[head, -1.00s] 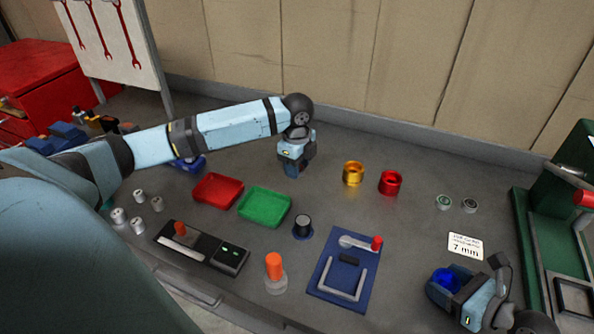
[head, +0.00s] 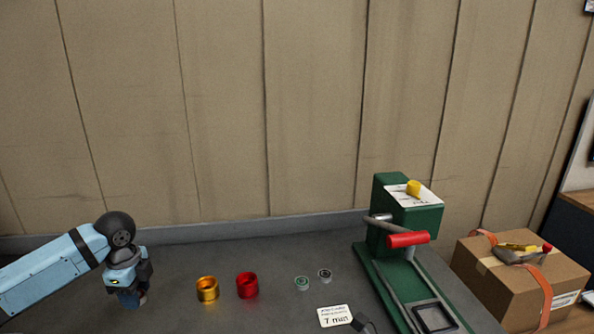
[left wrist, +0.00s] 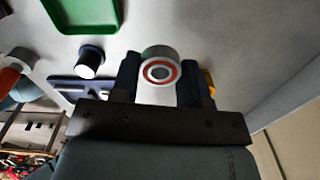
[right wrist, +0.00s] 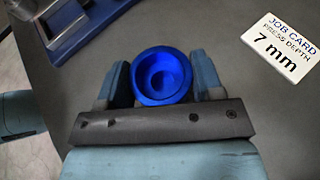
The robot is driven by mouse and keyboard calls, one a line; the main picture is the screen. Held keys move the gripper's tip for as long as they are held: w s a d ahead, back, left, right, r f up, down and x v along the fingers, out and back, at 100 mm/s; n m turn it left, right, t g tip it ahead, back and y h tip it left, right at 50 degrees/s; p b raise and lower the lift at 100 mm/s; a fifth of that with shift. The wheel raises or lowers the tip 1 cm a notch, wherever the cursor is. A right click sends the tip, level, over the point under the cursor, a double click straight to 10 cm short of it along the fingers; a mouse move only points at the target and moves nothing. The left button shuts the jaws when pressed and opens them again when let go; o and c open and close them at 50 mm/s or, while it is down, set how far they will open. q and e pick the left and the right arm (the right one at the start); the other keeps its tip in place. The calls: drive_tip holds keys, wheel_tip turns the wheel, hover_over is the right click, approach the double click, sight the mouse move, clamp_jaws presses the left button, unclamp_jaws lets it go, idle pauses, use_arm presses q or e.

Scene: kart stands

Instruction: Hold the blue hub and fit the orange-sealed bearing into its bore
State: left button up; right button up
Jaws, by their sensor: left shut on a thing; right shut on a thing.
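The orange-sealed bearing (left wrist: 160,70) is a small metal ring with an orange-red seal. It sits between the fingers of my left gripper (left wrist: 160,82), which is shut on it; in the head view this gripper (head: 130,298) hangs at the left over the bench. The blue hub (right wrist: 161,76) shows in the right wrist view, its open bore facing the camera. My right gripper (right wrist: 160,85) is shut on the hub. Bearing and hub are far apart.
A gold hub (head: 207,289) and a red hub (head: 247,285) stand mid-bench. Two small bearings (head: 302,283) (head: 325,275) lie right of them. A job card (head: 335,316) reads 7 mm. A green press (head: 408,215) with a red handle stands at the right, beside a cardboard box (head: 520,280).

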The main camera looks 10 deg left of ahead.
use_arm(q)
drive_tip(key=a, duration=0.3)
hover_over(138, 331)
wheel_tip(138, 331, down, 5)
drive_tip(key=shift+d+r, duration=0.1)
drive_tip(key=shift+r, duration=0.05)
drive_tip(key=shift+f, duration=2.55)
drive_tip(key=shift+f, duration=0.15)
drive_tip(key=o, duration=1)
drive_tip(key=shift+o, duration=0.2)
